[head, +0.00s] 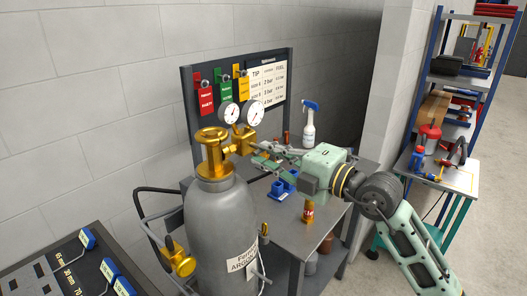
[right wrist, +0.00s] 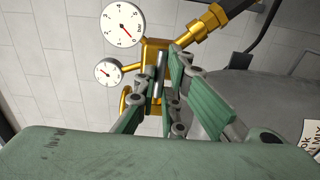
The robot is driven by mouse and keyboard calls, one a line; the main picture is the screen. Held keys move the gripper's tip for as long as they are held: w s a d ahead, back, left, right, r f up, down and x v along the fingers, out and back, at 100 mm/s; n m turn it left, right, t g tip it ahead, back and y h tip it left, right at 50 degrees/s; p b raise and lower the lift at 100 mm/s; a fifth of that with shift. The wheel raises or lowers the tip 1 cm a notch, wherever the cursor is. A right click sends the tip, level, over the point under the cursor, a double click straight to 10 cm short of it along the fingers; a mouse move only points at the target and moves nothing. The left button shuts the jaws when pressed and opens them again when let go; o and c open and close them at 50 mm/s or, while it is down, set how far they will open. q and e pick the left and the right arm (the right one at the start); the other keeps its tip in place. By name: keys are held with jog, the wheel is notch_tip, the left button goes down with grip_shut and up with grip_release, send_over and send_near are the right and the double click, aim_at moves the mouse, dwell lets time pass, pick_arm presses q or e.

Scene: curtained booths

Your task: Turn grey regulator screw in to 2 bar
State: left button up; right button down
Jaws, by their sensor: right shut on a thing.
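The grey cylinder (head: 222,230) stands at the left of the bench with a brass regulator (head: 243,141) on its valve. Two white round gauges sit on the regulator, a larger one (head: 255,111) and a smaller one (head: 229,113). My right gripper (head: 262,155) is at the regulator's front, shut on the regulator screw. A steel bar of the screw (right wrist: 160,74) shows between its green fingers (right wrist: 160,95). My left gripper is not in view.
Behind stands a board (head: 265,85) with red, green and yellow tags and a pressure table. On the bench are a spray bottle (head: 309,127), a blue holder (head: 279,190) and a small brass piece with a red label (head: 308,212). Shelving stands at right.

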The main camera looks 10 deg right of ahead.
jog(key=m+p, duration=0.3)
jog(key=p, duration=0.3)
jog(key=shift+m, duration=0.3)
